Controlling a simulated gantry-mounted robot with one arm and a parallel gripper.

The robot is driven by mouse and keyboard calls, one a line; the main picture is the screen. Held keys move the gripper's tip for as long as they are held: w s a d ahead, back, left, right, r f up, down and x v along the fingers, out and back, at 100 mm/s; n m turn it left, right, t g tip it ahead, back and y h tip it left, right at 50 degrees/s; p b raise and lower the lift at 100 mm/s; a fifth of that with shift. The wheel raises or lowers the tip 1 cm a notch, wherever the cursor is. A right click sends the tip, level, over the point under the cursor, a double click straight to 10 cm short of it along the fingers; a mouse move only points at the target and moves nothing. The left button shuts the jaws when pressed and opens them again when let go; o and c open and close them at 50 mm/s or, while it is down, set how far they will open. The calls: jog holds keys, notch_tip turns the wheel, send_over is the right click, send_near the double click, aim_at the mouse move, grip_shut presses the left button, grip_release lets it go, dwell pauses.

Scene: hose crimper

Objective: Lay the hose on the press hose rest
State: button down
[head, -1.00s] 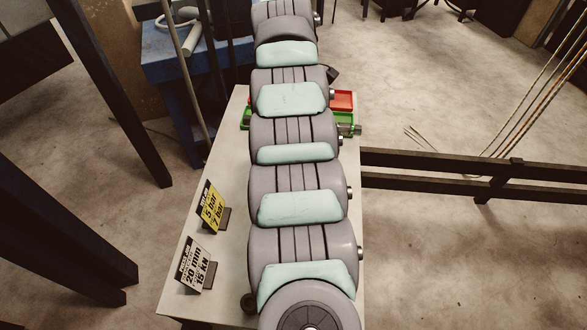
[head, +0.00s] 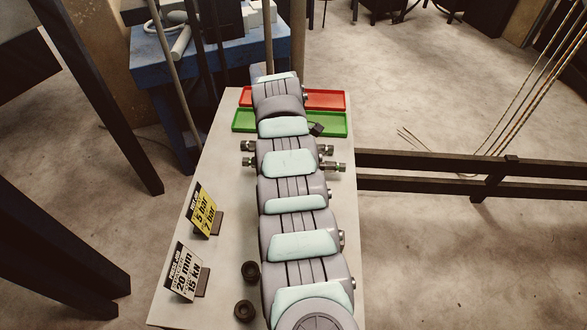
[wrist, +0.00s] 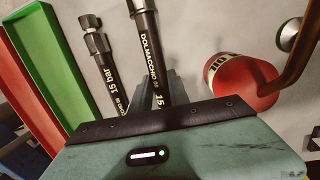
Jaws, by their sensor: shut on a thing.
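In the wrist view, my gripper (wrist: 158,90) is shut on a dark hose (wrist: 148,45) with DOLMACCHIO print and a metal end at the top edge. A second dark hose (wrist: 103,65), marked 15 bar, lies beside it to the left, with a metal fitting at its end. In the head view, metal hose fittings (head: 335,166) show on both sides of my arm; the hose middles and my gripper are hidden under it. I cannot make out the press hose rest in either view.
A green tray (head: 240,122) and a red tray (head: 325,99) lie at the table's far end. A red labelled object (wrist: 240,80) stands right of the hoses. Two signs (head: 201,210) (head: 183,272) and two dark round parts (head: 250,271) (head: 244,310) are on the table (head: 225,150).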

notch_tip(320, 180, down, 3)
jog(key=shift+f+b, duration=0.2)
jog(key=shift+b, duration=0.2)
jog(key=shift+r, duration=0.1)
jog(key=c, duration=1.7)
grip_release()
jog(key=shift+f, duration=0.2)
jog(key=o, duration=0.5)
jog(key=shift+c, duration=0.2)
jog(key=shift+r, duration=0.1)
notch_tip(320, 180, up, 12)
jog(key=a+p, duration=0.1)
jog(key=p, duration=0.1)
jog(key=shift+s+a, duration=0.2)
jog(key=shift+s, duration=0.2)
